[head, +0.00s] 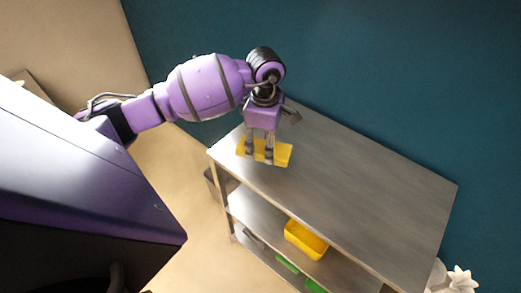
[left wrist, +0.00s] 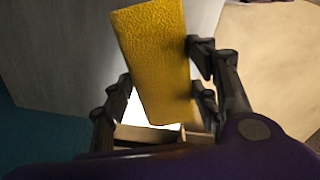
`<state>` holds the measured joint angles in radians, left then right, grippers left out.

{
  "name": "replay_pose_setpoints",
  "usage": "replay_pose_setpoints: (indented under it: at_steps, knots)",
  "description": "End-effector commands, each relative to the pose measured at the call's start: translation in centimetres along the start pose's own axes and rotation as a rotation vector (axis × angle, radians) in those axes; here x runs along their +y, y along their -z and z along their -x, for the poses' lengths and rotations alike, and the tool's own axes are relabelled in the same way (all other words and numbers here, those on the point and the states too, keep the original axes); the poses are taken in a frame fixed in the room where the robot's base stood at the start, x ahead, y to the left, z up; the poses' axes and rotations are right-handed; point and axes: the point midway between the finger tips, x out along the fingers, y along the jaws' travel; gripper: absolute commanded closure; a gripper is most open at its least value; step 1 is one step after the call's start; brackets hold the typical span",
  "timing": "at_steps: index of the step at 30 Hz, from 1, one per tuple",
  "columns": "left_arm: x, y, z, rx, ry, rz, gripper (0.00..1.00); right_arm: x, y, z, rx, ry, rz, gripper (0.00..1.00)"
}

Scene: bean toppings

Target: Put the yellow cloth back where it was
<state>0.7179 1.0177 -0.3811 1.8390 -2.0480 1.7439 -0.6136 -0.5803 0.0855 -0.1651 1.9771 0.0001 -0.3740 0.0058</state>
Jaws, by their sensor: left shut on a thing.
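The yellow cloth (head: 283,155) is a flat yellow rectangle at the left end of the metal table's (head: 350,190) top in the head view. My left gripper (head: 260,156) points down at it, its two fingers in front of the cloth. In the left wrist view the cloth (left wrist: 152,55) looks like a thick, rough-textured slab, slightly tilted, between the fingers of my left gripper (left wrist: 163,92). The gripper is shut on it. I cannot tell whether the cloth touches the tabletop or hangs just above it. My right gripper is not in view.
The rest of the tabletop is clear. A yellow bin (head: 306,240) stands on the shelf below, with green items (head: 287,264) lower down. A dark box (head: 214,182) shows by the table's left end. A teal wall (head: 400,80) runs behind. A white object (head: 455,279) is at lower right.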

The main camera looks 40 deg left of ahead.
Motion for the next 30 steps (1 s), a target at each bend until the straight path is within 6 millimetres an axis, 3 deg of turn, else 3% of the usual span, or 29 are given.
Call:
replay_pose_setpoints:
  at_steps: [11, 16, 28, 29, 30]
  knots:
    - [1.8, 1.5, -2.8, 0.000, 0.001, 0.002, 0.67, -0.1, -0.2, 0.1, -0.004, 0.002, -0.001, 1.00]
    - [1.7, 1.4, -5.4, -0.001, 0.001, 0.001, 0.67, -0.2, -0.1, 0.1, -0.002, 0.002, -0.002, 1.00]
    - [1.7, 1.5, -6.1, 0.001, -0.001, 0.000, 0.67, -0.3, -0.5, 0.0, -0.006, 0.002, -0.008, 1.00]
    - [1.7, 1.5, -6.2, 0.001, 0.000, 0.000, 0.45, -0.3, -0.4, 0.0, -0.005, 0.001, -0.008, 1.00]
    - [1.7, 1.5, -6.1, 0.000, -0.001, 0.000, 0.39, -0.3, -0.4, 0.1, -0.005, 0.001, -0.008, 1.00]
